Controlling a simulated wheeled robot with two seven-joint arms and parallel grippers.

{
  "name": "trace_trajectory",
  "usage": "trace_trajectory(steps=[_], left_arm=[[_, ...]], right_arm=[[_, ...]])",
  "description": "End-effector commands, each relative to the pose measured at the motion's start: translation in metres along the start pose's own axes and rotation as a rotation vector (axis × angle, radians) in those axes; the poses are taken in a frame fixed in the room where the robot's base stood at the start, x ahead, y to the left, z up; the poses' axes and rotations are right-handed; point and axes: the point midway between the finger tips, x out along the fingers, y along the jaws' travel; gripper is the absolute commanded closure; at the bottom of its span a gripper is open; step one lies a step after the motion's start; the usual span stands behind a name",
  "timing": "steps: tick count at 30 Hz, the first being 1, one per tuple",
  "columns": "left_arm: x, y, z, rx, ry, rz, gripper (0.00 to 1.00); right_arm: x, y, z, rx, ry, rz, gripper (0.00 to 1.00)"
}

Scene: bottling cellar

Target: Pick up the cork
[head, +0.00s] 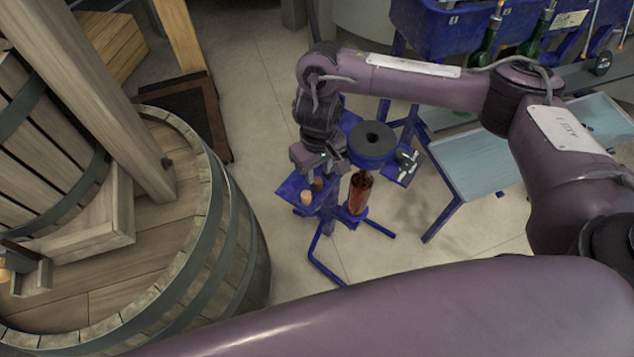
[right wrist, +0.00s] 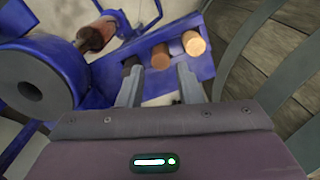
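Two corks show in the head view on a small blue tray (head: 325,197) of the corking stand: a brownish one (head: 318,185) and a paler one (head: 307,197). In the right wrist view the brown cork (right wrist: 160,57) lies just beyond the fingertips, roughly between them, and the pale cork (right wrist: 194,43) is to its right. A darker round shape, perhaps another cork, is partly hidden by the left finger. My right gripper (right wrist: 158,78) is open and empty, its fingers apart above the tray edge. My left gripper is out of view.
A blue corking stand with a round head (head: 373,141) and a reddish bottle (head: 359,192) stands close beside the gripper. A large wooden barrel (head: 232,235) is at left. A pale-topped blue table (head: 470,160) and a blue bottle crate (head: 450,28) are at right.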

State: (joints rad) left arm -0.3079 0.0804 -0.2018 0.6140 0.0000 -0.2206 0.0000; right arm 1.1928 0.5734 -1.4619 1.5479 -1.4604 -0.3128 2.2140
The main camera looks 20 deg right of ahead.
Motion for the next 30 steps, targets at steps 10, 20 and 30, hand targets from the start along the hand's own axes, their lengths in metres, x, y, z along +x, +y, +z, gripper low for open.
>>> trace_trajectory(steps=[10, 20, 30], left_arm=[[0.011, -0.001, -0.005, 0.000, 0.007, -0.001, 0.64], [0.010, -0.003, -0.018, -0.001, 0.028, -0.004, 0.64], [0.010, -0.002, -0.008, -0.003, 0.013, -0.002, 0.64]], right_arm=[[0.041, -0.002, 0.002, 0.001, 0.000, 0.000, 0.68], [0.041, -0.001, 0.002, 0.000, 0.000, 0.000, 0.84], [0.041, -0.001, 0.002, 0.000, 0.000, 0.000, 1.00]])
